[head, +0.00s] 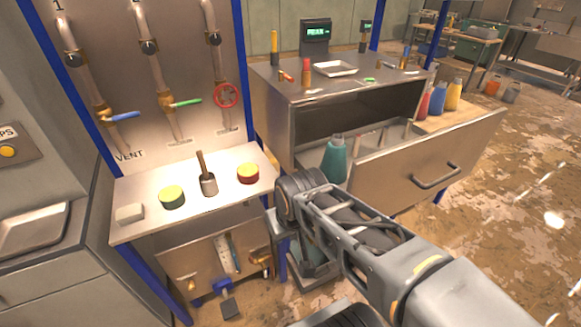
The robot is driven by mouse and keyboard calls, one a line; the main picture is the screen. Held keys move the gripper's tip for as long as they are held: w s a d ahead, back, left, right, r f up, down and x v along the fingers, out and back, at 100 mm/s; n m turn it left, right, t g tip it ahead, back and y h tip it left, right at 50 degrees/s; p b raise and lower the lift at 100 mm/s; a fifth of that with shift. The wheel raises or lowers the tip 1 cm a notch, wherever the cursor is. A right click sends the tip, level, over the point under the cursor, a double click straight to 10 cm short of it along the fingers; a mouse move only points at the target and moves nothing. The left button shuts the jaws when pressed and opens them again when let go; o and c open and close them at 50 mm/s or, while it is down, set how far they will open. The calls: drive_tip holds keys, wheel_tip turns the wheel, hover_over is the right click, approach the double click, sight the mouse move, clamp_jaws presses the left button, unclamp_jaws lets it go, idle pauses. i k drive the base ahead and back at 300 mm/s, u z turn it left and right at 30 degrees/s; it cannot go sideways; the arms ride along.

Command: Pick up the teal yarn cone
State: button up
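A teal cone-shaped thing with a grey top (334,162), which I take to be the teal yarn cone, stands upright at the left end of the open metal drawer. Its lower part is hidden by the drawer front and my arm. My arm reaches in from the lower right. Its dark far end, which looks like my gripper (297,193), is just left of and below the cone in the picture. I cannot tell the depth gap between them or make out the finger opening. A small teal patch shows below, behind my arm; I cannot tell what it is.
The pulled-out drawer (425,163) juts toward the right. Red, blue and yellow bottles (453,95) stand behind the drawer. Tools and a tray (336,69) lie on the bench top. Floor at right is clear.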

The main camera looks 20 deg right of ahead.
sight(333, 165)
drive_tip(key=u, duration=2.8)
drive_tip(key=k, duration=0.8)
drive_tip(key=z, duration=1.6)
drive_tip(key=i, duration=0.5)
drive_tip(key=u, duration=0.05)
